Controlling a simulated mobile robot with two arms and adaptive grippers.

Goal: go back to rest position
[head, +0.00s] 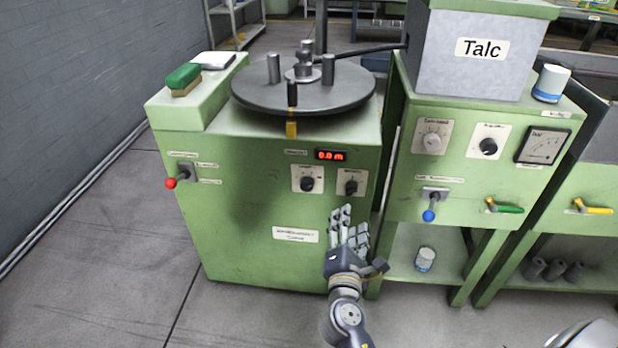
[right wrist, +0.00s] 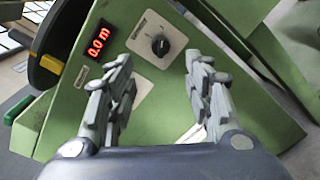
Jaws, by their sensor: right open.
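My right gripper (head: 350,228) is in front of the lower right part of the green extruder cabinet (head: 250,250) in the head view. Its fingers point up and away. In the right wrist view the gripper (right wrist: 158,100) is open with nothing between its fingers. Behind the fingers are a black knob (right wrist: 160,45) on a pale plate and a red display (right wrist: 97,42) reading 0.0 m. I cannot tell from the views whether the fingers touch the cabinet. My left gripper is not in view.
A round dark turntable (head: 345,92) tops the cabinet. A red-knobbed lever (head: 171,183) is at left. At right are a blue-knobbed lever (head: 429,215), a Talc box (head: 460,70) and a green-handled valve (head: 508,208). Open floor (head: 90,270) lies at left.

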